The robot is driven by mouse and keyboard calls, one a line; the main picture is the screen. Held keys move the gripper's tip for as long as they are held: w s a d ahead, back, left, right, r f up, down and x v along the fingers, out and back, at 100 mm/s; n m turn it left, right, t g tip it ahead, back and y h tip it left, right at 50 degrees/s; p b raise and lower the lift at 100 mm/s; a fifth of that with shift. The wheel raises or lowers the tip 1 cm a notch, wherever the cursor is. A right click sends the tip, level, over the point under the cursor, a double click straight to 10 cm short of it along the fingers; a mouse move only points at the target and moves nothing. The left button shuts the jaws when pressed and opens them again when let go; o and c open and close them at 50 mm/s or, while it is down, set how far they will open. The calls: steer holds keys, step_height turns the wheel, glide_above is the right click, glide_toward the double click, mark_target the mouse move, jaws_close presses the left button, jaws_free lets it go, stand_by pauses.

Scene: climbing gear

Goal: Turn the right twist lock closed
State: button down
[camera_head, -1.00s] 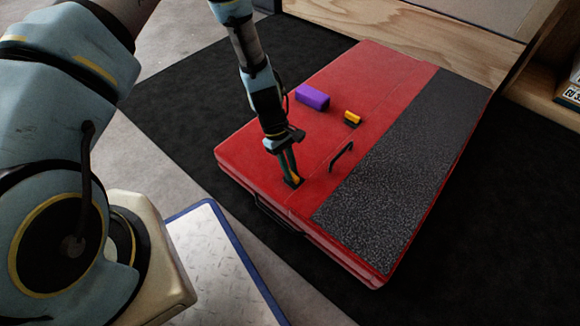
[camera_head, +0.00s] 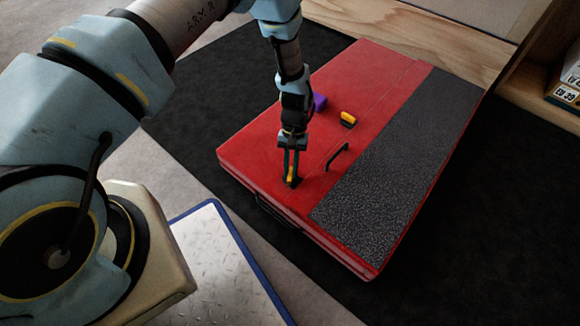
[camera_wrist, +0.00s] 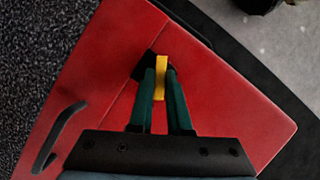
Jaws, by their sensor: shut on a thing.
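A twist lock with a yellow grip (camera_head: 290,175) on a black base sits near the front edge of the red pad (camera_head: 250,150). In the wrist view its yellow grip (camera_wrist: 161,75) stands between my two green fingers. My gripper (camera_head: 291,181) points down and is shut on this grip; it also shows in the wrist view (camera_wrist: 160,75). The fingers hide part of the lock and its base. A second yellow and black twist lock (camera_head: 348,118) sits farther back on the pad, apart from my gripper.
A black handle (camera_head: 338,156) stands up from the pad right of my gripper. A purple block (camera_head: 320,102) lies behind my arm, partly hidden. A grey textured strip (camera_head: 390,160) covers the pad's right side. A blue-edged metal plate (camera_head: 215,260) lies at the front.

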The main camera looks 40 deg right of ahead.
steer(key=m+t, duration=0.1)
steer(key=m, duration=0.2)
steer(key=m+t+y+p, duration=0.1)
steer(key=m, duration=0.1)
steer(key=shift+s+d+m, duration=0.1)
steer(key=shift+m, duration=0.3)
stand_by(0.4)
steer(key=c, duration=0.9)
jaws_free()
steer(key=shift+o, duration=0.2)
steer(key=shift+r+p, duration=0.1)
steer(key=shift+p, duration=0.2)
steer(key=s+p+v, duration=0.1)
steer(key=p+v, duration=0.1)
steer(key=v, duration=0.8)
steer(key=shift+w+d+r+p, duration=0.2)
steer(key=shift+w+r+p, duration=0.1)
steer(key=shift+w, duration=0.15)
